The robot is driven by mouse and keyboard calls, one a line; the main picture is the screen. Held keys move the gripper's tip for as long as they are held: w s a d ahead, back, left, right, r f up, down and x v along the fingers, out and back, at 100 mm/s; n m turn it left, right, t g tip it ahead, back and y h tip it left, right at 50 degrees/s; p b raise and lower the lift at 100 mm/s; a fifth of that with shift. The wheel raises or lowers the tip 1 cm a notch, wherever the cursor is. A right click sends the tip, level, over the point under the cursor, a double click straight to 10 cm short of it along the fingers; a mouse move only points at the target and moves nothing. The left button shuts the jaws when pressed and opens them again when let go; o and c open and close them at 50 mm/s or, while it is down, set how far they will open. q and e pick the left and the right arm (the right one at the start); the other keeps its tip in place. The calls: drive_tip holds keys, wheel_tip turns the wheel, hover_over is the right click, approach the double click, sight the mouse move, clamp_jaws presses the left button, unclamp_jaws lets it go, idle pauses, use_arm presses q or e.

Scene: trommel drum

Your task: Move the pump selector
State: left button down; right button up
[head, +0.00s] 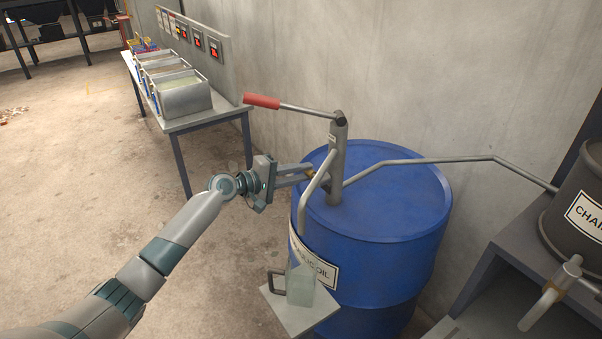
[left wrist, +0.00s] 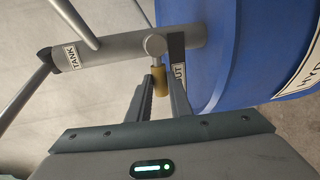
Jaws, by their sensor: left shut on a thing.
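The hand pump (head: 338,165) stands upright on a blue drum (head: 385,205). In the left wrist view, the pump body (left wrist: 125,48) lies across the picture with a "TANK" label (left wrist: 84,55) and a second, partly covered label (left wrist: 180,80). The pump selector (left wrist: 157,72) is a short lever with a grey round hub and a brass-coloured grip. My left gripper (head: 309,172) reaches in from the left, its fingers shut on the selector's grip; it also shows in the left wrist view (left wrist: 160,82). My right gripper is not in view.
The red-handled pump lever (head: 262,101) extends left above my gripper. A spout pipe (head: 314,195) bends down in front of the drum, above a jug (head: 301,285) on a small shelf (head: 299,319). A pipe (head: 440,161) runs right to a dark tank (head: 580,240). A table with bins stands back left.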

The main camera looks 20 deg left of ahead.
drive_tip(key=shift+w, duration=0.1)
